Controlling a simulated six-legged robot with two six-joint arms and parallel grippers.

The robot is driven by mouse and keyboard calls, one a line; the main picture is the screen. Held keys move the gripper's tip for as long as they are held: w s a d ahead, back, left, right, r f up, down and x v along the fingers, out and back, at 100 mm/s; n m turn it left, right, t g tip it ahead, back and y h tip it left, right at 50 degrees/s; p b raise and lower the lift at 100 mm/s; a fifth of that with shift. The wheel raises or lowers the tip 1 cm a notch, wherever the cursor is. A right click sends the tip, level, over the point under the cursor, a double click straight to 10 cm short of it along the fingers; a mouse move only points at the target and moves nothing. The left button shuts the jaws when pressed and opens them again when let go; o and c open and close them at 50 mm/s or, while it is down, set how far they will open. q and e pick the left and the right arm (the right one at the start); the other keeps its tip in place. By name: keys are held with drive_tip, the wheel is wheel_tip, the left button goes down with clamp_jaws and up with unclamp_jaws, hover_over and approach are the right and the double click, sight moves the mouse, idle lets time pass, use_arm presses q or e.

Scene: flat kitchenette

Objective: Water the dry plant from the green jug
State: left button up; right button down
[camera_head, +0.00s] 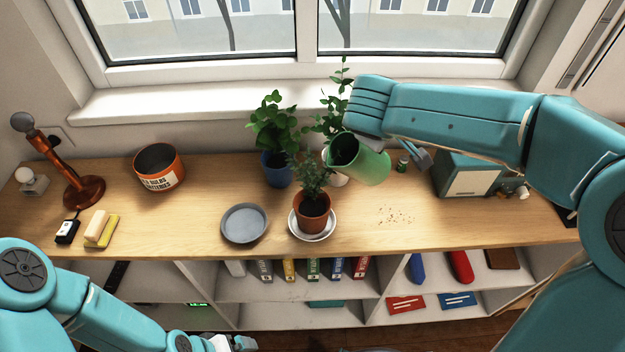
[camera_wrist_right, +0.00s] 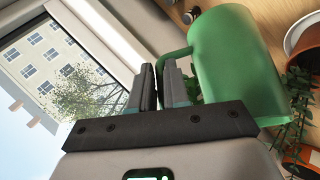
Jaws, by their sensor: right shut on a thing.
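The green jug (camera_head: 365,163) is tilted with its dark mouth facing left, above and right of a bushy plant (camera_head: 312,178) in a terracotta pot (camera_head: 313,210) on a white saucer (camera_head: 326,234). My right gripper (camera_head: 418,155) is shut on the jug's handle (camera_wrist_right: 168,60); the jug (camera_wrist_right: 235,65) fills the upper right of the wrist view. No water stream shows. A leafy plant (camera_head: 275,124) stands in a blue pot (camera_head: 276,170); another (camera_head: 333,118) stands behind the jug, its pot mostly hidden. I cannot tell which is dry. My left gripper (camera_head: 238,343) is low at the bottom edge, fingers unclear.
A grey dish (camera_head: 244,223) lies left of the terracotta pot. An orange tin (camera_head: 159,168), a brown lamp (camera_head: 83,190) and a yellow sponge (camera_head: 101,230) are farther left. A teal box (camera_head: 468,174) stands right. Brown crumbs (camera_head: 396,214) lie on the counter. The window is behind.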

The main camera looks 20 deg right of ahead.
drive_tip(key=shift+d+f+y, duration=0.2)
drive_tip(key=shift+f+y, duration=0.1)
wheel_tip(320, 180, down, 8)
drive_tip(key=w+d+m+g+y+p, duration=0.1)
drive_tip(key=d+y+p, duration=0.1)
drive_tip(key=y+p, duration=0.5)
drive_tip(key=shift+w+d+m+g+p, duration=0.2)
drive_tip(key=shift+d+m+g+p, duration=0.15)
drive_tip(key=shift+p, duration=1.65)
idle(0.5)
wheel_tip(320, 180, up, 6)
drive_tip(key=shift+f, duration=0.1)
idle(0.3)
